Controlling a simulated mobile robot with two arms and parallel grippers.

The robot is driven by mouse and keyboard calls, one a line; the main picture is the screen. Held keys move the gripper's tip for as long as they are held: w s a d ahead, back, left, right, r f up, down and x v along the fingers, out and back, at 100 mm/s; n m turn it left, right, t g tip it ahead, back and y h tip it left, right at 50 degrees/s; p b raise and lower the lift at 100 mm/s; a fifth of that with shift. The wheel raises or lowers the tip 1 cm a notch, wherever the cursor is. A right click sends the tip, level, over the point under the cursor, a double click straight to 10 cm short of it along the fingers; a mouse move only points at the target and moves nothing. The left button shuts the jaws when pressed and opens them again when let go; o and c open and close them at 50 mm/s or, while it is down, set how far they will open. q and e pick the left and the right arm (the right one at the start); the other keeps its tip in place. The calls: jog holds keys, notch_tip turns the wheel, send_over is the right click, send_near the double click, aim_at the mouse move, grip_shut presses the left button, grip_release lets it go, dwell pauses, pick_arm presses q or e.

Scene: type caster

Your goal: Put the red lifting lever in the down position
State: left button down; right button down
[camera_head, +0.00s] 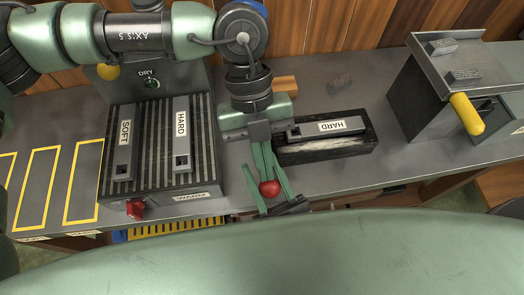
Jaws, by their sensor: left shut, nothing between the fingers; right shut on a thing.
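A round red knob (269,188) shows at the table's front edge, among green gripper fingers. Any lever shaft under it is hidden. A second red knob (135,209) sits at the lower front of the ridged caster block (148,193). I cannot tell from this view which one belongs to the lifting lever, or its position. My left gripper (266,175) hangs from above, shut and empty, its fingertips just above the round knob in the picture. My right gripper (258,165) appears to reach in from below, its fingers shut around the round knob; its arm is mostly hidden.
Bars labelled SOFT (124,132) and HARD (181,122) lie on the caster block. Another HARD bar (335,126) lies on a dark mould (355,142) right of the grippers. A metal box (409,95) with a yellow handle (467,113) stands right.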

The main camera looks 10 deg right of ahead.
pick_arm(q)
jog(key=shift+s+f, duration=0.35)
jog(key=shift+f, duration=0.3)
jog(key=shift+s+f, duration=0.2)
jog(key=shift+f, duration=0.1)
pick_arm(e)
jog(key=shift+r, duration=0.2)
jog(key=c, duration=1)
grip_release()
jog(key=shift+o, duration=0.5)
pick_arm(q)
jog(key=shift+r, duration=0.1)
pick_arm(e)
jog(key=shift+f, duration=0.15)
